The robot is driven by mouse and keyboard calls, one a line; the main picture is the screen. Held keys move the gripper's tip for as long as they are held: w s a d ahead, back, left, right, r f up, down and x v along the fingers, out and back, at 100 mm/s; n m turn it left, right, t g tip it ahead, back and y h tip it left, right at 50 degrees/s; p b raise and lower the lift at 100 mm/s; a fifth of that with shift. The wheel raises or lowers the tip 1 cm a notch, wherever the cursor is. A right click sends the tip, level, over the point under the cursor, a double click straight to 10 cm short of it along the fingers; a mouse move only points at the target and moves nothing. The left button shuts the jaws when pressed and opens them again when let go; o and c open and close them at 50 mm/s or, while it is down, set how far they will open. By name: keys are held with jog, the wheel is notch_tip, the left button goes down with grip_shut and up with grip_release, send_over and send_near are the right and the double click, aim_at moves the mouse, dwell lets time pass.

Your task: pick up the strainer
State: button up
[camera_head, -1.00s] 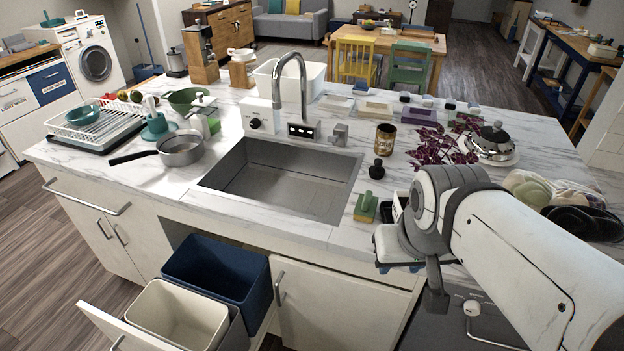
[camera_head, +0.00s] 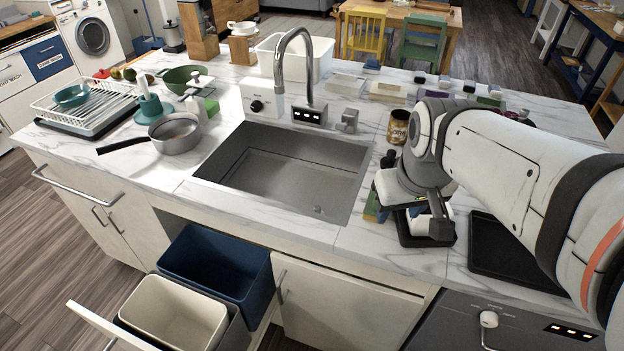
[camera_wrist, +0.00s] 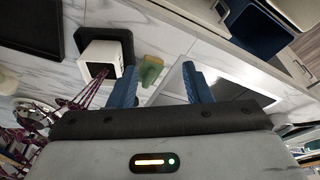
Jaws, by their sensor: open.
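A green bowl-shaped item that looks like the strainer (camera_head: 186,79) sits on the marble counter left of the sink, behind the saucepan, in the head view. A white bottle stands partly in front of it. The wrist view does not show it clearly. My gripper (camera_wrist: 159,68) is open, with two blue fingers apart and nothing between them. It hangs over the counter right of the sink, far from the green item. In the head view my wrist hides most of the fingers.
A steel saucepan (camera_head: 175,134), a dish rack (camera_head: 92,108) and a tall faucet (camera_head: 311,72) stand around the sink (camera_head: 285,175). Open bins (camera_head: 175,312) stand below the counter.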

jog(key=w+a+f+n+g+b, duration=0.1)
jog(key=w+a+f+n+b, duration=0.2)
jog(key=w, duration=0.8)
jog(key=n+g+h+b, duration=0.1)
jog(key=n+g+b, duration=0.3)
jog(key=n, duration=0.5)
send_over(317, 206)
jog(key=b, duration=0.1)
jog(key=shift+t, duration=0.7)
jog(key=f, duration=2.3)
jog(key=shift+s+a+f, duration=0.25)
jog(key=shift+s+f, duration=0.05)
jog(key=f, duration=0.5)
jog(key=f+p, duration=0.1)
jog(key=f, duration=0.1)
jog(key=shift+w+d+f, duration=0.2)
jog(key=shift+d+f, duration=0.05)
jog(key=shift+c, duration=0.5)
grip_shut()
